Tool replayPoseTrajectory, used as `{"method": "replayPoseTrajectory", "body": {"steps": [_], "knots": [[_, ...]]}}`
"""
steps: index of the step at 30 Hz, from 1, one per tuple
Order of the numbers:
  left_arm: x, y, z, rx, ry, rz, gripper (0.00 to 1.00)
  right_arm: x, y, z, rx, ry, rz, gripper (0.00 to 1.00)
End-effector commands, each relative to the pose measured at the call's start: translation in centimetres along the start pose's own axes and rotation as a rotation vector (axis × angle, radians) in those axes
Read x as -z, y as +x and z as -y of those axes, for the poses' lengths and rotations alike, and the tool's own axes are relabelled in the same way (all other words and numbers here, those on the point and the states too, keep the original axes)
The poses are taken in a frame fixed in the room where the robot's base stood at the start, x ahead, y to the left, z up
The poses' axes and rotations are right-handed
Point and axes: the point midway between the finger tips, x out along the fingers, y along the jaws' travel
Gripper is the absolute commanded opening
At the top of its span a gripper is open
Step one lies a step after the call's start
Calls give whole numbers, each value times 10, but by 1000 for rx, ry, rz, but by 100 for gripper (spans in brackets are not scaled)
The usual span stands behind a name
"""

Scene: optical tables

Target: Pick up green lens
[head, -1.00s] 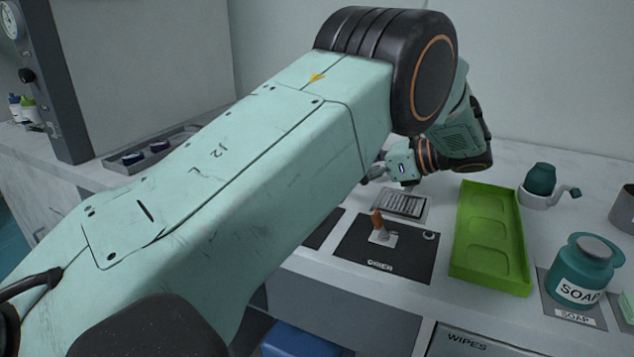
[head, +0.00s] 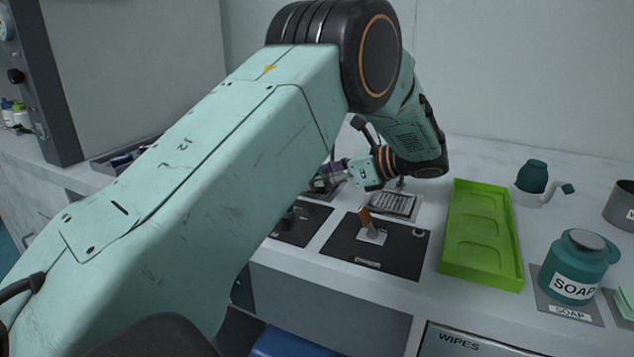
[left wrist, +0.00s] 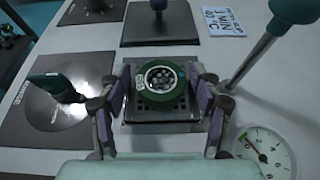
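The green lens (left wrist: 161,83) is a round dark disc in a green ring, in the middle of the left wrist view. It sits over a dark square perforated base (left wrist: 162,116). My left gripper (left wrist: 160,92) is open, with one purple-padded finger on each side of the lens. Small gaps seem to show between pads and ring; I cannot tell the height difference. In the head view my left gripper (head: 332,173) is at the back of the table, partly behind my arm, and the lens cannot be made out there. My right gripper is not in view.
A green-handled rod (left wrist: 262,45) leans close to the right finger, with a round gauge (left wrist: 264,152) below. A green tray (head: 482,262) and soap jar (head: 575,268) stand right in the head view.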

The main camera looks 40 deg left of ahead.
Motion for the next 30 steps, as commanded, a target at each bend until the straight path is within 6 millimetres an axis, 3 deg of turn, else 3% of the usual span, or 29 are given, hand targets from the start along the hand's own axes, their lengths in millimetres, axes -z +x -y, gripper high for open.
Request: {"method": "replayPoseTrajectory", "body": {"steps": [15, 23, 30], "knots": [[2, -2, 1, 1, 1, 0, 18, 0, 0, 0, 0, 0, 0, 22], [-2, -4, 1, 1, 0, 0, 17, 0, -2, 0, 0, 0, 0, 22], [-41, -20, 1, 2, -3, 0, 17, 0, -20, 0, 0, 0, 0, 22]]}}
